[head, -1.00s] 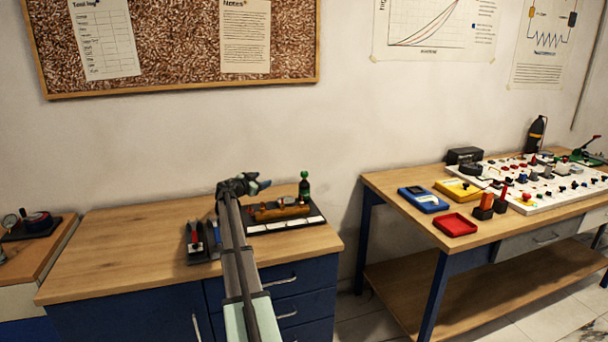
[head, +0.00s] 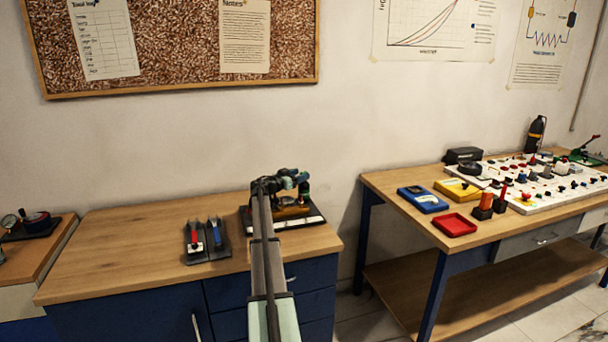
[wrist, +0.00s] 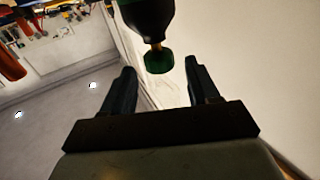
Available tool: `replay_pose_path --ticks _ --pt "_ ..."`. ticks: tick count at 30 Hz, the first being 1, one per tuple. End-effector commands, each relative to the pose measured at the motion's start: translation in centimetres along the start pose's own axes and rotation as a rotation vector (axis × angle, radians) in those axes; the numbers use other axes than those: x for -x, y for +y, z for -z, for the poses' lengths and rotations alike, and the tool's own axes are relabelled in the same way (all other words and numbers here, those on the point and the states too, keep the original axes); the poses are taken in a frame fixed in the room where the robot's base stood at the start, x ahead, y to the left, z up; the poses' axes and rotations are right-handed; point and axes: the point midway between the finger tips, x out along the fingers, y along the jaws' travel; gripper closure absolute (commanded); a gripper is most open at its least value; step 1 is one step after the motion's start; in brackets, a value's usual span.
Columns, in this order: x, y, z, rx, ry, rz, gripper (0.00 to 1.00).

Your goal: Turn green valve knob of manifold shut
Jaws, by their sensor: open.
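The manifold, a brass-coloured body (head: 291,211) on a dark base with a white strip (head: 300,225), stands at the right end of the left bench. My arm and gripper partly cover it in the head view. Its dark green bottle-like part (head: 305,194) shows beside my gripper (head: 302,178). In the wrist view the green valve knob (wrist: 159,62) hangs on a short brass stem from a dark green body (wrist: 148,18). The knob appears between my two open fingertips, with gaps on both sides. I cannot tell how deep it lies between them.
A dark tray with red-handled (head: 194,238) and blue-handled (head: 217,236) tools lies left of my arm. The left part of the bench top (head: 130,240) is clear. A second bench (head: 385,190) with a red tray (head: 455,224) and a white panel stands at right. The wall is behind.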

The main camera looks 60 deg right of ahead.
Motion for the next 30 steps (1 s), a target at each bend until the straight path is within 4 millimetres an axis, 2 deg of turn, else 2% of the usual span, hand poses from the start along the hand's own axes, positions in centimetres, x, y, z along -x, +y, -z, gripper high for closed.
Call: replay_pose_path --ticks 1,6,17,30 --pt "-0.9 -0.2 0.0 0.0 0.0 0.0 0.4" --pt "-2.9 -0.1 0.0 -0.001 0.0 -0.001 0.4" --pt "-3.4 0.0 0.0 -0.001 0.0 0.001 0.41" --pt "-3.3 0.0 0.0 -0.001 0.0 0.001 0.83"
